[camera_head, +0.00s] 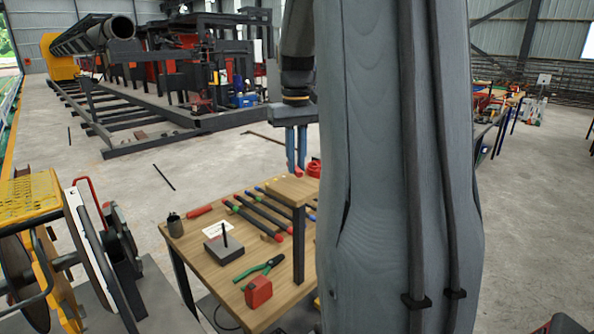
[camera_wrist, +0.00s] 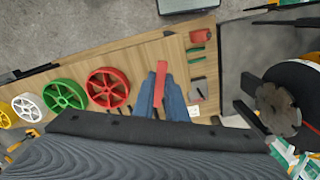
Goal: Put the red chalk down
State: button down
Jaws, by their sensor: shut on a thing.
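My gripper (camera_head: 296,160) hangs over the back right of the wooden worktable (camera_head: 190,250), its two blue fingers pointing down. It is shut on the red chalk (camera_wrist: 160,80), a red stick that shows between the fingers (camera_wrist: 160,105) in the wrist view. In the head view only a small red bit of the chalk (camera_head: 297,171) shows at the fingertips. Just below is a small wooden platform (camera_head: 288,188) on a dark post. I cannot tell whether the chalk touches it. My arm hides the table's right side in the head view.
On the table are several dark bars with coloured ends (camera_head: 262,212), a grey block with a black pin (camera_head: 223,247), green pliers (camera_head: 262,268), a red box (camera_head: 258,291) and a dark cup (camera_head: 175,225). The wrist view shows red (camera_wrist: 107,75) and green (camera_wrist: 52,95) spoked wheels.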

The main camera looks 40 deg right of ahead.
aim_at(297, 168)
jog(key=shift+f+p, duration=0.5)
jog(key=shift+f, duration=1.25)
jog(key=shift+f, duration=0.15)
jog(key=c, duration=1.8)
grip_release()
